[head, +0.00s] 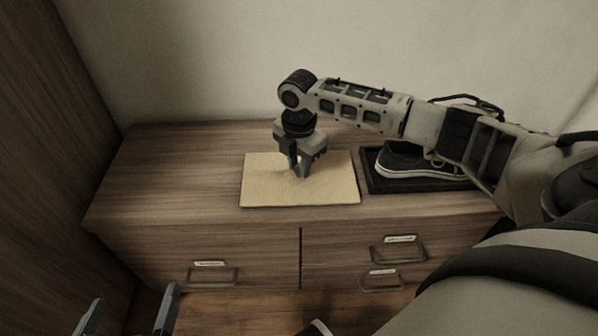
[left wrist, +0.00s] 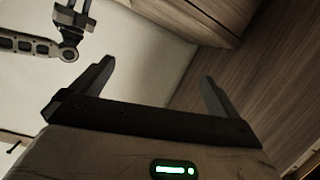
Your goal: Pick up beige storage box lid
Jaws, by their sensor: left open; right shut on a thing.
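The beige storage box lid (head: 262,192) is a flat, light rectangular panel on top of the wooden cabinet, near its middle. My right gripper (head: 299,172) points down over the lid's middle and is shut on it. The fingers hide the gripped part, and any box below is not visible. My right gripper's hand also shows at the top left of the left wrist view (left wrist: 72,18). My left gripper (head: 128,314) is open and empty at the bottom left, in front of the cabinet. Its spread fingers show in the left wrist view (left wrist: 158,72).
The wooden cabinet (head: 165,170) has labelled drawers in front. A dark tray (head: 367,175) holding a dark shoe (head: 410,163) stands close to the lid's right side. The cabinet top left of the lid is bare. A wall is behind, and a dark wooden panel (head: 45,150) stands left.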

